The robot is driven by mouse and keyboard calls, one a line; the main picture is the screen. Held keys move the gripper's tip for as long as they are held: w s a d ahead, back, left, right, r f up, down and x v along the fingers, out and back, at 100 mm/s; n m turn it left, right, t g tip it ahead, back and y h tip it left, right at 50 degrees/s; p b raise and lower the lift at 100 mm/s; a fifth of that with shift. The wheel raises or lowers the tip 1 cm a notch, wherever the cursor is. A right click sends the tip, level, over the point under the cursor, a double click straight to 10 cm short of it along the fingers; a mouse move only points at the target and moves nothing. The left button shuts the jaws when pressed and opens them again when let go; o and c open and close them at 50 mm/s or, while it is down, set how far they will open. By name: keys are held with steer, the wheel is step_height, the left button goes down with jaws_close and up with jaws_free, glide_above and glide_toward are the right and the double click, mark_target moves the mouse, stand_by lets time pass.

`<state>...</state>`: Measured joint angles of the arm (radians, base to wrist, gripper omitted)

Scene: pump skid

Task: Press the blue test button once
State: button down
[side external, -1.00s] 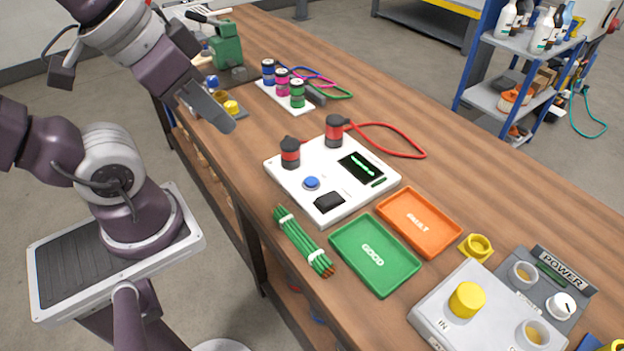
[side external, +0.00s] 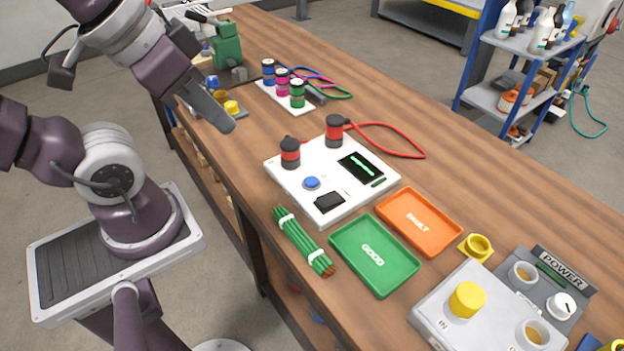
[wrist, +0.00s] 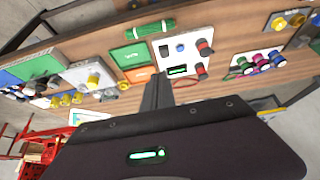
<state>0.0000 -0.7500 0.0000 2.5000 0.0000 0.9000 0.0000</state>
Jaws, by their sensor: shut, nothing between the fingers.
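The blue test button (side external: 312,183) sits on the white test box (side external: 334,213), near its left edge. The button also shows small in the wrist view (wrist: 180,48). The box carries two red-and-black terminals (side external: 290,153), a dark screen with a green trace (side external: 361,167) and a black block (side external: 329,202). My gripper (side external: 229,127) is shut and empty. In the side view it hangs to the upper left of the box, apart from the button. Its closed fingers also show in the wrist view (wrist: 158,82).
A green GOOD tray (side external: 374,256), an orange FAULT tray (side external: 419,222) and a bundle of green rods (side external: 303,240) lie around the box. A red cable (side external: 392,141) loops behind it. Coloured terminals (side external: 283,82) stand farther back. A grey box with yellow knob (side external: 467,300) is front right.

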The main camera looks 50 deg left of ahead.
stand_by(0.5)
steer(key=w+a+f+t+y, duration=0.1)
steer(key=w+a+f+t, duration=0.1)
steer(key=w+a, duration=0.7)
steer(key=w+a+f+t+y, duration=0.15)
steer(key=w+a, duration=0.35)
steer(key=w, duration=0.8)
steer(key=g+h, duration=0.3)
steer(key=h, duration=0.7)
glide_above(307, 180)
step_height(307, 180, down, 15)
steer(key=shift+r+m+y, duration=0.1)
steer(key=shift+m+y, duration=0.15)
steer(key=shift+m, duration=0.05)
steer(key=shift+f, duration=4.4)
